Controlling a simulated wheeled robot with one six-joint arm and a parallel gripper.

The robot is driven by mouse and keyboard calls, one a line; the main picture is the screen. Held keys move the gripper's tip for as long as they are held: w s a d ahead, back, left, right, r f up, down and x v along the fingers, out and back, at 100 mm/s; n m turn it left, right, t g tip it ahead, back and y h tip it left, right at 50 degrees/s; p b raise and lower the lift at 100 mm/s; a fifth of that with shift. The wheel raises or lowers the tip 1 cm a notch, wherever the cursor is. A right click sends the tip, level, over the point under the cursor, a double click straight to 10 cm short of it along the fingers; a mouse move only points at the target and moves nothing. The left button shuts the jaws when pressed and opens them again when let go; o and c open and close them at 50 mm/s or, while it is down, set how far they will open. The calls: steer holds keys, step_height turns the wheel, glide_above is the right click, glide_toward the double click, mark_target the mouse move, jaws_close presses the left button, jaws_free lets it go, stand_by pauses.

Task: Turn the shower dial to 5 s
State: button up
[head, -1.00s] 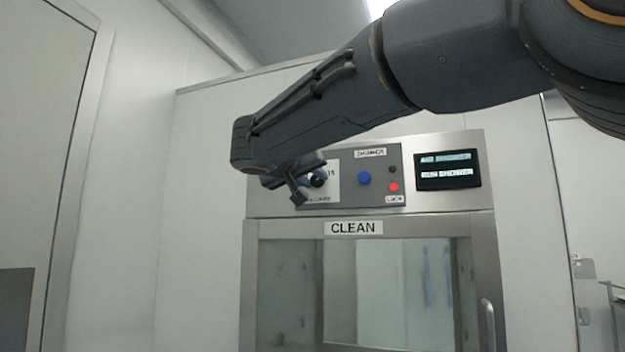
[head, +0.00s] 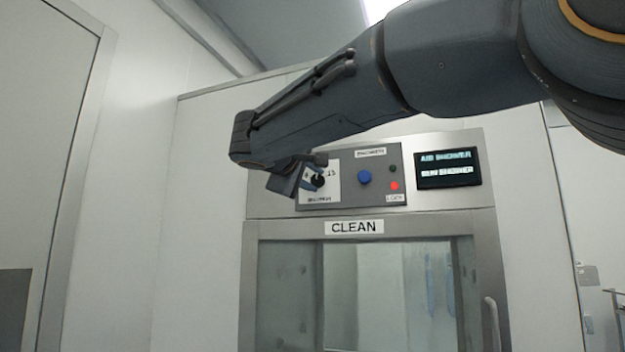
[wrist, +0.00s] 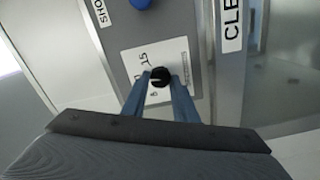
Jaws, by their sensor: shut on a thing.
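The shower dial (wrist: 159,78) is a round black knob on a white plate (wrist: 172,56) with printed numbers, of which "15" is legible in the wrist view. In the head view the dial (head: 318,180) shows just right of my gripper (head: 306,176). In the wrist view the two blue-grey fingers of my gripper (wrist: 159,88) stand on either side of the knob and are shut on it. The knob's pointer and the setting it shows are too small to tell. My wrist hides part of the plate's left side in the head view.
A blue button (head: 364,177), a red light (head: 394,186) and a dark display (head: 447,168) sit right of the dial. Below is a glazed door (head: 390,290) under a "CLEAN" label (head: 354,227), with a handle (head: 491,320) at right. White walls stand on both sides.

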steer(key=n+p, duration=0.1)
steer(key=n, duration=0.2)
steer(key=shift+n, duration=0.4)
steer(key=n+p, duration=0.1)
steer(key=n, duration=0.2)
steer(key=shift+n, duration=0.3)
steer(key=n+p, duration=0.2)
steer(key=n, duration=0.1)
steer(key=shift+f+n+p, duration=0.15)
steer(key=shift+n+p, duration=1)
steer(key=shift+n, duration=0.55)
steer(key=o, duration=1.1)
steer(key=shift+c, duration=0.2)
steer(key=shift+s, duration=0.1)
